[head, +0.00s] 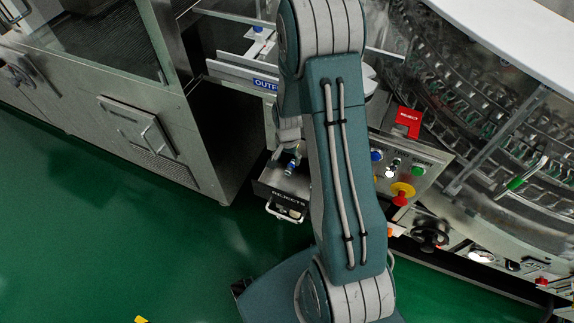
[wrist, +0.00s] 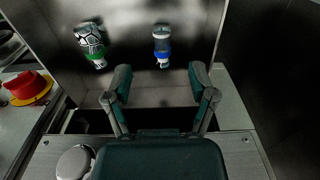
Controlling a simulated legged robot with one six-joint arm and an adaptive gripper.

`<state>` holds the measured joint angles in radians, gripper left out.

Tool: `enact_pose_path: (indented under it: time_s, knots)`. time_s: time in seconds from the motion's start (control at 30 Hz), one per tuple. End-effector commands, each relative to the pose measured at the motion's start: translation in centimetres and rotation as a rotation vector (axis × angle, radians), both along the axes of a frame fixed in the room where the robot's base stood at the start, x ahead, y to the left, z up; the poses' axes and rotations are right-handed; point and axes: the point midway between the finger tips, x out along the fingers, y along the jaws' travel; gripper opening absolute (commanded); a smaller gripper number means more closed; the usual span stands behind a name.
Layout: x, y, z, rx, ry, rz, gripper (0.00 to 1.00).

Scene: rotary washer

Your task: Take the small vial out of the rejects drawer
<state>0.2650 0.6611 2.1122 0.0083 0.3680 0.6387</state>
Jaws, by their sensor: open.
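The rejects drawer (head: 283,193) stands pulled out from the machine in the head view, labelled on its front with a handle below. Its metal interior (wrist: 128,40) fills the upper wrist view. A small vial with a white and blue body (wrist: 161,45) lies in it, right of centre. A blue-topped vial (head: 291,167) shows in the drawer in the head view. My gripper (wrist: 160,78) is open and empty, its fingertips either side of the small vial's line but short of it.
A control panel with a red and yellow stop button (head: 402,191) sits to the right of the drawer, and the same button (wrist: 27,87) shows at left in the wrist view. Green floor (head: 130,230) is clear at left.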

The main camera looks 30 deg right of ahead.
Motion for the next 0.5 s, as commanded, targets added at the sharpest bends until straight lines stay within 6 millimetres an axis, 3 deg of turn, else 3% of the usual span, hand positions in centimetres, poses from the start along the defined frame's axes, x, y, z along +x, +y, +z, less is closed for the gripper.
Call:
enact_pose_path:
  time_s: [0.1,0.37,0.5]
  knots:
    - [0.0,0.2,-2.0,-0.002,0.004,0.002,0.73]
    - [0.1,0.2,-4.0,-0.003,0.003,0.003,0.73]
    - [0.4,-0.2,-6.0,-0.002,0.004,0.002,0.73]
